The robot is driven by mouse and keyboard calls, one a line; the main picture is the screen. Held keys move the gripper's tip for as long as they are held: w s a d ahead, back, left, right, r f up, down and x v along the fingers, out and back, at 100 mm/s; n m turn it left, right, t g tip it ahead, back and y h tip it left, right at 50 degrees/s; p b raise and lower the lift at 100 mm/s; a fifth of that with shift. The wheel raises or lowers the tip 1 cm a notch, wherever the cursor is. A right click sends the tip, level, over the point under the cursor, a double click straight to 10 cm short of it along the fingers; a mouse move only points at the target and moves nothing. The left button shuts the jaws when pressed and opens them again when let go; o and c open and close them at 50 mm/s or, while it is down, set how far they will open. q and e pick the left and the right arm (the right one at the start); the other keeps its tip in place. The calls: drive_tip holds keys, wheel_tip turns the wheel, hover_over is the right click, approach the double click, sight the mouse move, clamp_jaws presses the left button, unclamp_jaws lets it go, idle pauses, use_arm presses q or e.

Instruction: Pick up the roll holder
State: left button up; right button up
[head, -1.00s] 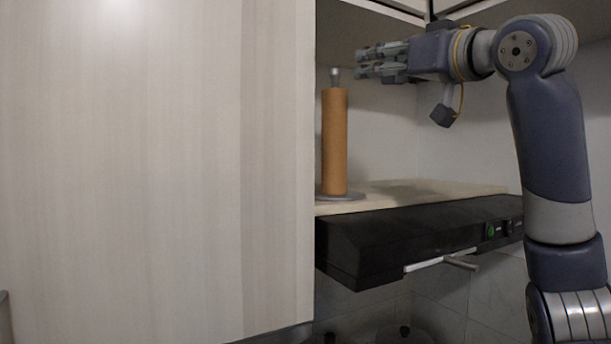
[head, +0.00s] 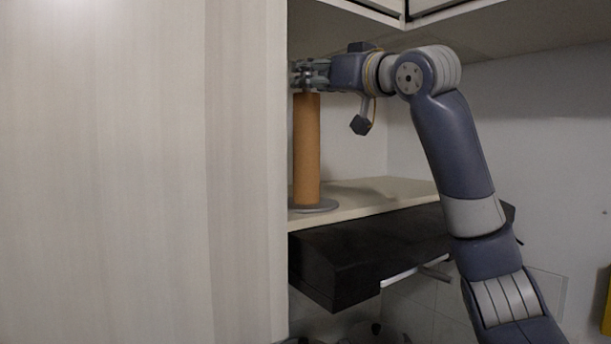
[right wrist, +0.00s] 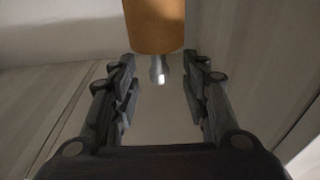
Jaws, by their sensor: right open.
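The roll holder (head: 306,150) stands upright on a shelf, a brown roll on a round grey base (head: 314,205). My right gripper (head: 300,75) is at the top of the roll holder in the head view, reaching in from the right. In the right wrist view the brown roll (right wrist: 153,25) comes in from the top edge, and its metal tip (right wrist: 158,70) lies between the two open fingers (right wrist: 158,88). I see a gap on both sides of the tip. The holder's tip is mostly hidden by the fingers in the head view. My left gripper is not in view.
A large pale wood panel (head: 110,180) fills the left of the head view, close to the roll holder. The pale shelf (head: 375,199) has free room right of the base. A black hood unit (head: 350,262) is below it, and cabinets (head: 440,8) are above.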

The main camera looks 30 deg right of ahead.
sight(311, 74)
drive_tip(key=shift+w+r+p, duration=0.25)
drive_tip(key=shift+w+p, duration=0.15)
drive_tip(key=shift+w, duration=0.05)
drive_tip(key=shift+w+r+p, duration=0.2)
drive_tip(key=shift+w+p, duration=0.15)
drive_tip(key=shift+w, duration=0.1)
drive_tip(key=shift+w+a, duration=0.1)
drive_tip(key=shift+w, duration=0.25)
drive_tip(key=shift+w+f, duration=0.1)
drive_tip(key=shift+w, duration=0.3)
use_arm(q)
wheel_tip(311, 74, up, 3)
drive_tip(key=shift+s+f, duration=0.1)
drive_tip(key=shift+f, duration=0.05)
use_arm(e)
drive_tip(key=shift+a, duration=0.1)
drive_tip(key=shift+s, duration=0.15)
clamp_jaws()
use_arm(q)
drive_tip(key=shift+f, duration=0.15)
